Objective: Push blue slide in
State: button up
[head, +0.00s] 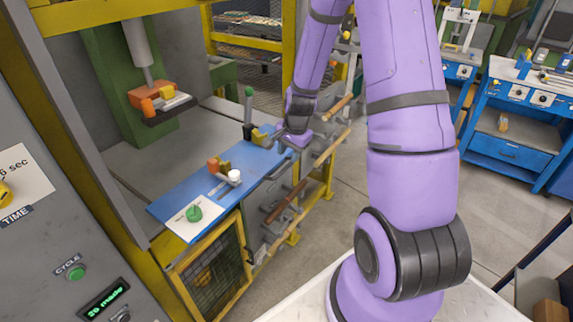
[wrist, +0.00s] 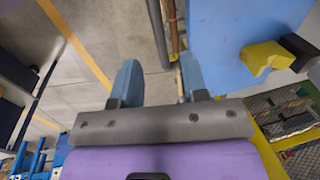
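The blue slide (head: 185,193) is a flat blue plate that sticks out of the machine's opening at the front in the head view. My gripper (head: 284,143) is at the plate's right side, near a yellow block (head: 260,137). In the wrist view the blue surface (wrist: 232,45) fills the upper right, with a yellow and black block (wrist: 264,57) on it. My gripper (wrist: 160,80) is open there, with floor and a rail showing between its fingers. Contact with the plate cannot be told.
A white plate with a green button (head: 194,213) is at the front end. A green-knobbed lever (head: 248,105) stands behind my gripper. A rack of rods (head: 290,205) is close on the right. Yellow frame posts border the machine. Open floor (head: 345,185) lies further right.

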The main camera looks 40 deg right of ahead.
aim_at(286, 167)
jog(key=shift+w+a+f, duration=0.1)
jog(key=shift+w+f, duration=0.15)
jog(key=shift+f, duration=1.1)
jog(key=shift+w+a+f, duration=0.1)
jog(key=shift+w+f, duration=0.1)
jog(key=shift+f, duration=1.1)
jog(key=shift+c, duration=0.2)
grip_shut()
